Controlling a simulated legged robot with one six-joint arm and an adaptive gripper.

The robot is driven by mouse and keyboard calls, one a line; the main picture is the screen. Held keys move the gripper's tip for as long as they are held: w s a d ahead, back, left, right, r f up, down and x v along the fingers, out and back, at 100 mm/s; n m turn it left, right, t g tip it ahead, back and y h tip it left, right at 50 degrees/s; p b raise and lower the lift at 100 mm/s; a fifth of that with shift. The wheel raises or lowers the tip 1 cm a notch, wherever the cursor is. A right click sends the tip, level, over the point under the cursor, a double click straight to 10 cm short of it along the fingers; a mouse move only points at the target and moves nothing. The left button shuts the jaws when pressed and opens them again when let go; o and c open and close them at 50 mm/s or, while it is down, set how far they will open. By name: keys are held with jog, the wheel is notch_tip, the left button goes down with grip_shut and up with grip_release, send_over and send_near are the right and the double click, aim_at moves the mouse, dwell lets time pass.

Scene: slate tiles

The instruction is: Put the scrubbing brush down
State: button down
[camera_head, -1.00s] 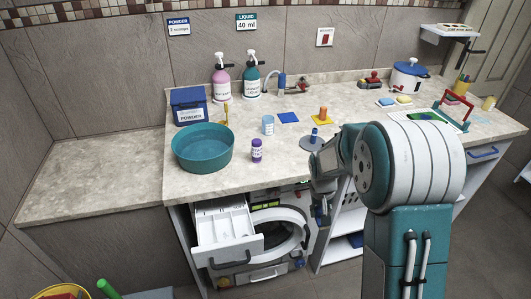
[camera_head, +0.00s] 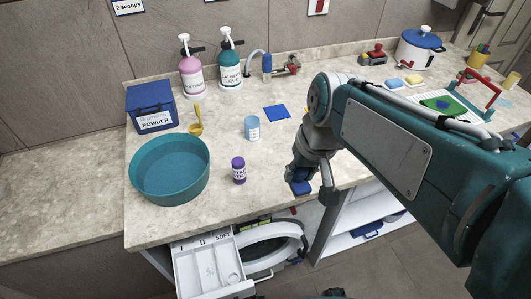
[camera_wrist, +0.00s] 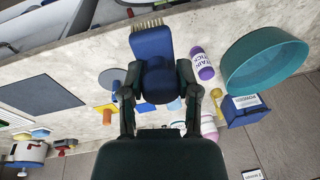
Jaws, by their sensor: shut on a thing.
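The scrubbing brush (camera_wrist: 152,42) is blue with pale bristles (camera_wrist: 147,22) along one end. My gripper (camera_wrist: 160,92) is shut on its rounded blue part, with one finger on each side in the wrist view. In the head view my gripper (camera_head: 315,186) points down at the front edge of the stone counter (camera_head: 270,180). Only a small blue part of the brush (camera_head: 300,187) shows there. I cannot tell whether the brush touches the counter.
A purple-and-white bottle (camera_head: 239,170), a teal basin (camera_head: 170,172), a light-blue cup (camera_head: 252,128) and a blue square (camera_head: 277,112) are on the counter left of my gripper. An open detergent drawer (camera_head: 208,272) juts out below. Clear counter lies between the bottle and my gripper.

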jog(key=shift+w, duration=0.1)
jog(key=w+a+f, duration=0.1)
jog(key=w+f, duration=0.2)
jog(key=w, duration=0.1)
jog(key=w+a+f, duration=0.2)
jog(key=w+f, duration=0.1)
jog(key=w, duration=0.1)
jog(key=w+a+f, duration=0.2)
jog(key=w, duration=0.1)
jog(key=shift+w+f, duration=0.4)
jog(key=shift+w+a+f, duration=0.25)
jog(key=shift+w+f, duration=0.1)
jog(key=shift+f, duration=0.1)
notch_tip(320, 180, down, 3)
jog(key=shift+w+f, duration=0.1)
jog(key=shift+f, duration=0.05)
jog(key=shift+c, duration=1.6)
grip_release()
